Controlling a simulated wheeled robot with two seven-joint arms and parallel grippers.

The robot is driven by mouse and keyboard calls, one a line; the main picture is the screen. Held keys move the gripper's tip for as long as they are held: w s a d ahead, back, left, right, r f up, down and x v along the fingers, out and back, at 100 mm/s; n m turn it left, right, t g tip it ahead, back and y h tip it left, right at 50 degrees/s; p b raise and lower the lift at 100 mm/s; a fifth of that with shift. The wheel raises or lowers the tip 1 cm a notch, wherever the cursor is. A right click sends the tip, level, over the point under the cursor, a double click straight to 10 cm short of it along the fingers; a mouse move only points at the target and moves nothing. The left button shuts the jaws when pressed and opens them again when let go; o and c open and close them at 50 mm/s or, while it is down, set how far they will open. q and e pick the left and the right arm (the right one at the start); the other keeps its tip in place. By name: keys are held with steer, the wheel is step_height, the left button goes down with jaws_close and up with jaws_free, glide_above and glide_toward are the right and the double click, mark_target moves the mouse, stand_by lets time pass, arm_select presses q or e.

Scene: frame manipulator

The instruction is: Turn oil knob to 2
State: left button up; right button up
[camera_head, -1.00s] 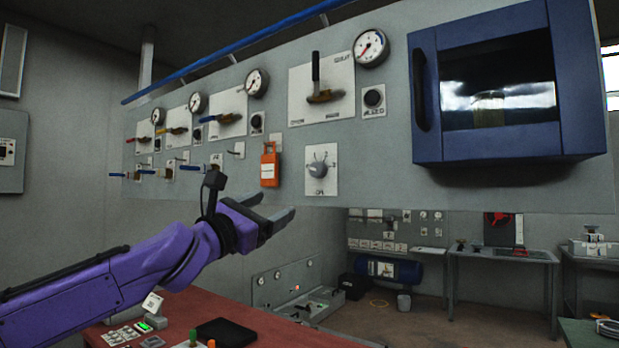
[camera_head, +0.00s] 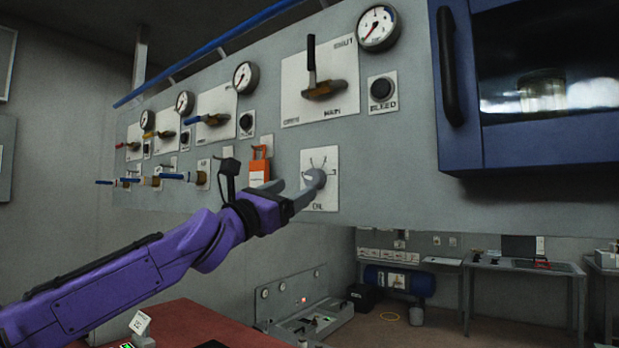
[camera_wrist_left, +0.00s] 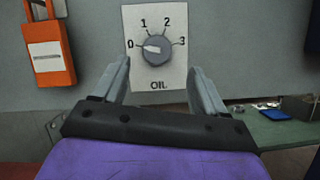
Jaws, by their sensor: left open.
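The oil knob (camera_wrist_left: 155,50) is a round grey dial on a white plate (camera_wrist_left: 169,75) marked 0, 1, 2, 3 and OIL. Its pale pointer is turned toward 0 in the left wrist view. In the head view the knob (camera_head: 315,178) is partly behind my fingertips. My left gripper (camera_head: 306,190) is open and in front of the plate's lower part. In the left wrist view its two fingers (camera_wrist_left: 160,80) stand apart, one on each side below the knob. I cannot tell whether they touch it. My right gripper is not in view.
An orange padlock-like tag (camera_wrist_left: 48,50) hangs left of the oil plate. A main lever (camera_head: 322,88), a bleed button (camera_head: 381,89) and a gauge (camera_head: 377,27) are above. A blue cabinet (camera_head: 462,150) juts out at the right. A red table (camera_head: 190,320) lies below.

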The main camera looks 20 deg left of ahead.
mark_target(310, 180)
arm_select(q)
steer(key=x, duration=0.2)
steer(key=p+x, duration=0.1)
steer(key=x, duration=0.1)
steer(key=p+x, duration=0.1)
steer(key=x, duration=0.1)
steer(key=shift+w+a+f, duration=0.1)
steer(key=shift+w+a, duration=0.15)
steer(key=shift+w, duration=0.2)
steer(key=shift+s+d, duration=0.1)
steer(key=shift+s, duration=0.15)
steer(key=c, duration=1.1)
steer(key=shift+o, duration=0.2)
